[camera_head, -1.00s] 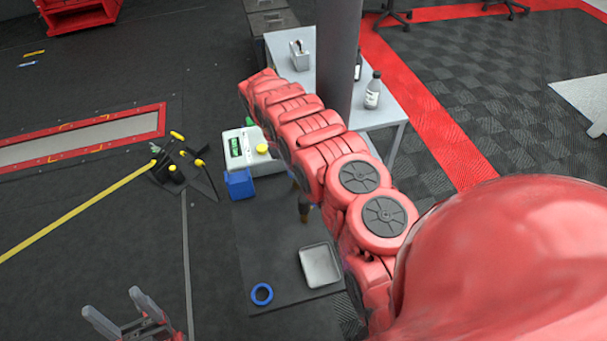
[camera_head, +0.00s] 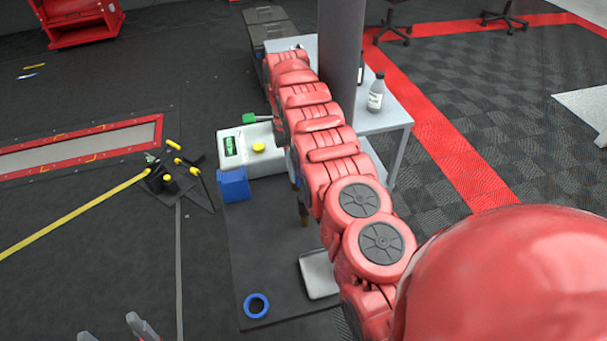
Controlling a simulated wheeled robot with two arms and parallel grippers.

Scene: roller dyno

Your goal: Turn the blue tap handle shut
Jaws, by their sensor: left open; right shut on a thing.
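I cannot make out a blue tap handle with certainty in the head view. My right arm stretches from the lower right up to the upper middle and covers much of the mat; its gripper is hidden. A dark brown upright piece (camera_head: 303,213) shows partly beside that arm, too covered to identify. A blue box (camera_head: 233,184) stands in front of a pale device (camera_head: 266,160) with a green display and a yellow button. A blue ring (camera_head: 256,305) lies on the near part of the mat. My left gripper (camera_head: 113,332) is open and empty at the bottom left edge, mostly cut off.
A dark mat (camera_head: 262,262) bears these things and a pale tray (camera_head: 317,275), partly behind my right arm. Black and yellow tools (camera_head: 172,175) lie left.

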